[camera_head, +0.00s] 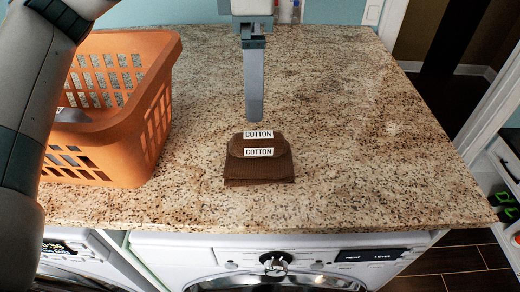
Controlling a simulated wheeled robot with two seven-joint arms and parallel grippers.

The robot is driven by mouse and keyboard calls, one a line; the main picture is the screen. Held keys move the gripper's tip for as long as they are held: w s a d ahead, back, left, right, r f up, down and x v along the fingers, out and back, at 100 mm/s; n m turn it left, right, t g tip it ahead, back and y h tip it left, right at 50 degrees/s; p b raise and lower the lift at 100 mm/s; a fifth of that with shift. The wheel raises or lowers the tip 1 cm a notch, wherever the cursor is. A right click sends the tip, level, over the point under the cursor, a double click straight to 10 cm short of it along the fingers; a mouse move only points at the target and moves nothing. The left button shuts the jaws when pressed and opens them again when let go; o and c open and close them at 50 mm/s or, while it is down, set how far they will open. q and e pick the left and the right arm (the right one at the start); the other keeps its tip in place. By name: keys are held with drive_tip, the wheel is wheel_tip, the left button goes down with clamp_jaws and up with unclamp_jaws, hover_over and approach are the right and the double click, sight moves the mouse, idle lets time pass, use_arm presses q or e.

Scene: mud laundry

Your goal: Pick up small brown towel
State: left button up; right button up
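The small brown towel (259,168) lies folded on the speckled granite countertop, near its front edge. It has a rounded upper fold and two white "COTTON" labels. I cannot tell whether it is one towel or two stacked. My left gripper (255,118) hangs down from the top of the view, with its fingertips just behind and above the towel, apart from it. Its fingers are seen edge-on and overlap, so their opening is hidden. The link joining it to my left arm is out of view. My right gripper is not in view.
An orange laundry basket (112,130) stands on the countertop (390,150) at the left, beside my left arm. A white washing machine (280,250) is under the front edge. Small bottles (287,10) stand at the back. The countertop right of the towel is clear.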

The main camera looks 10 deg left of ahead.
sight(255, 139)
use_arm(q)
wheel_tip(255, 139, down, 11)
drive_tip(key=p, duration=0.5)
drive_tip(key=shift+p, duration=0.3)
drive_tip(key=shift+f, duration=0.65)
